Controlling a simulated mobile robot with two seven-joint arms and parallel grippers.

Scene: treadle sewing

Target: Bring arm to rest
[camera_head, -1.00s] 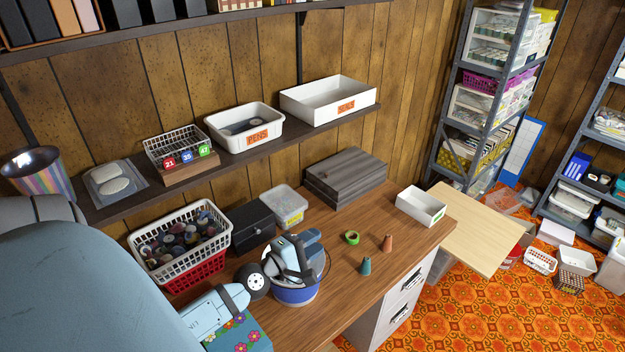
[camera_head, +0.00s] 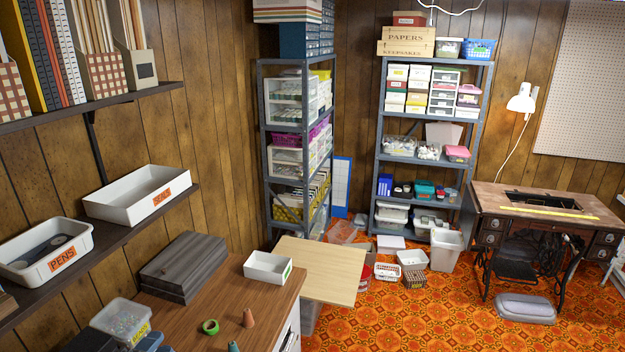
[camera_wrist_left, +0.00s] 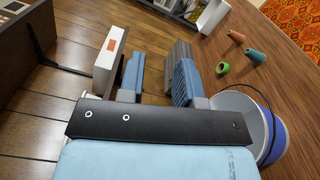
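My left gripper (camera_wrist_left: 158,78) is open in the left wrist view, with a gap between its two blue-grey fingers and nothing held. In the head view only a small blue part of the left gripper (camera_head: 152,341) shows at the bottom edge, next to a clear lidded box (camera_head: 122,318) on the desk. A white and blue round tub (camera_wrist_left: 240,103) is just right of the gripper in the left wrist view. My right gripper is in neither view.
The wooden desk (camera_head: 222,322) holds a grey slatted box (camera_head: 182,268), a white tray (camera_head: 267,267), green tape (camera_head: 210,327) and small cones. A shelf (camera_head: 104,245) with PENS and SEALS bins runs above. A treadle sewing table (camera_head: 545,200) stands far right. Orange patterned floor lies between.

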